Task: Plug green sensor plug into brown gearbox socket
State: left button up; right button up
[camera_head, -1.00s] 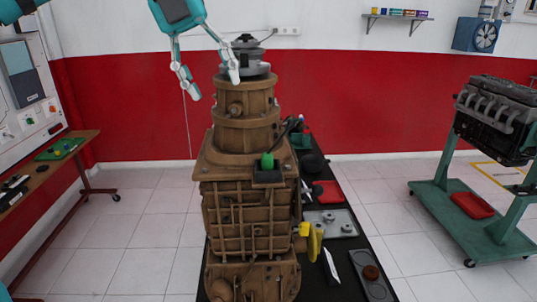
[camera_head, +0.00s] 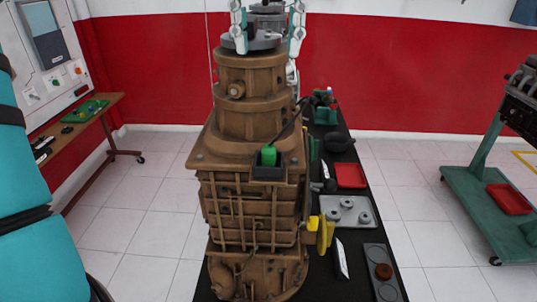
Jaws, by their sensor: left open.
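The green sensor plug (camera_head: 269,155) stands upright in or on a small dark box (camera_head: 267,171) on the front of the brown gearbox (camera_head: 240,120). A black cable rises from it to the right. I cannot make out which opening is the brown gearbox socket. My left gripper (camera_head: 268,36) is open at the top of the picture, its fingers apart on either side of the gearbox's grey top piece (camera_head: 262,43). It is well above the plug and holds nothing I can see. Whether its fingers touch the grey piece, I cannot tell. My right gripper is not in view.
A black table (camera_head: 350,283) carries a red tray (camera_head: 350,175), a grey metal plate (camera_head: 348,212), a yellow item (camera_head: 326,233) and a dark tray (camera_head: 381,272) right of the gearbox. A green engine stand (camera_head: 470,190) is at right. A wooden bench (camera_head: 85,130) is at left.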

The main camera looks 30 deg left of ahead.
pick_arm(q)
notch_tip(320, 180, down, 3)
send_over(269, 146)
jog(key=f, duration=0.5)
jog(key=shift+w+f, duration=0.2)
jog(key=shift+f, duration=0.1)
notch_tip(269, 146, down, 3)
jog(key=shift+r, duration=0.2)
jog(key=shift+a+f+p, duration=0.1)
jog(key=shift+f+p, duration=0.2)
jog(key=shift+f, duration=0.05)
jog(key=shift+w+f, duration=0.1)
jog(key=shift+f, duration=0.1)
jog(key=f, duration=0.1)
jog(key=f+p, duration=0.1)
jog(key=f, duration=0.1)
jog(key=f+p, duration=0.1)
jog(key=shift+s+f, duration=0.3)
jog(key=shift+f, duration=0.3)
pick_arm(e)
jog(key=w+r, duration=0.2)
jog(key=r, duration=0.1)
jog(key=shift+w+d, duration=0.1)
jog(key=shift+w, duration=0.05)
